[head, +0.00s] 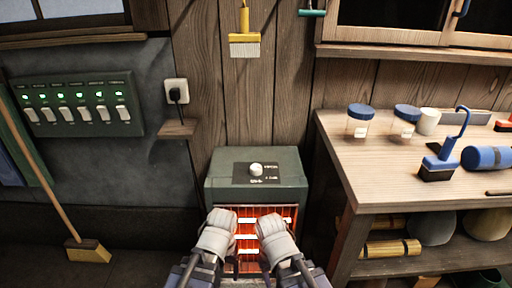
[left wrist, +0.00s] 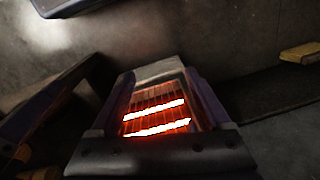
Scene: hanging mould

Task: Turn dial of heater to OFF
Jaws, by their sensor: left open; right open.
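The heater (head: 256,170) is a dark green box on the floor against the wooden wall. Its front grille glows orange-red with bright bars. A white round dial (head: 256,169) sits on a dark label plate on its top; the lettering is too small to read. My left gripper (head: 220,218) and right gripper (head: 269,219) are side by side in front of the grille, below and nearer than the dial. Both are open and apart from the dial. In the left wrist view the glowing grille (left wrist: 156,118) shows between the left gripper's fingers; the dial is not visible there.
A workbench (head: 345,160) with jars, a cup and brushes stands at the right. A small wooden shelf (head: 177,129) and a socket with a plug (head: 176,92) are at the left. A switch panel (head: 80,104) and broom (head: 88,250) are further left. Space above the heater is free.

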